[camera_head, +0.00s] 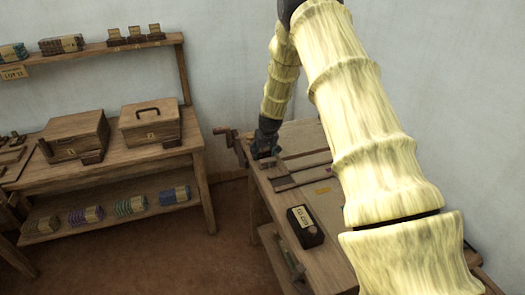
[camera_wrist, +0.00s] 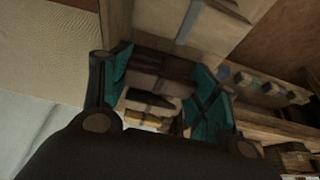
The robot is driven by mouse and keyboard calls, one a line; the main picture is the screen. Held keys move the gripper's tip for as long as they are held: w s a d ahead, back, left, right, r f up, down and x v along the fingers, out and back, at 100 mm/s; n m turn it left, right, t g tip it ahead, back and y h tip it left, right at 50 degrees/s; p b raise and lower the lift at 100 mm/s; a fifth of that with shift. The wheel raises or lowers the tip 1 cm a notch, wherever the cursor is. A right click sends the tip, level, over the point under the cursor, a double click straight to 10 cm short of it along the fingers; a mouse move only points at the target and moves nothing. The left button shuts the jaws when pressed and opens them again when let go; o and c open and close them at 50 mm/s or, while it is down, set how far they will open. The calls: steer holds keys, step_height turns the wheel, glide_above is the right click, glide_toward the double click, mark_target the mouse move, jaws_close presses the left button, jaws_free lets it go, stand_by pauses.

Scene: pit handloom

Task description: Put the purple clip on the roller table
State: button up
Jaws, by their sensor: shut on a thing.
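My gripper (camera_head: 265,145) is at the far left end of the wooden table with a crank (camera_head: 325,208), small and dark in the head view. In the wrist view its teal fingers (camera_wrist: 163,88) are shut on a dark mauve-brown piece (camera_wrist: 155,66). That piece is in shadow, and I cannot tell whether it is the purple clip. Paler and yellowish parts show below it between the fingers. Strips lie across the table top, and a small yellow tag rests on it. No clearly purple clip shows in the head view.
A black box with a pale label (camera_head: 306,226) stands at the table's front edge. A wooden bench (camera_head: 150,157) at left bears two wooden boxes, with coloured bundles on its lower shelf. A wall shelf (camera_head: 105,47) hangs above. Floor is clear between bench and table.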

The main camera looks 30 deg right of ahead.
steer(key=shift+f, duration=0.1)
steer(key=o, duration=0.9)
steer(key=shift+b+v, duration=1.15)
steer(key=shift+v, duration=5)
steer(key=shift+a, duration=0.1)
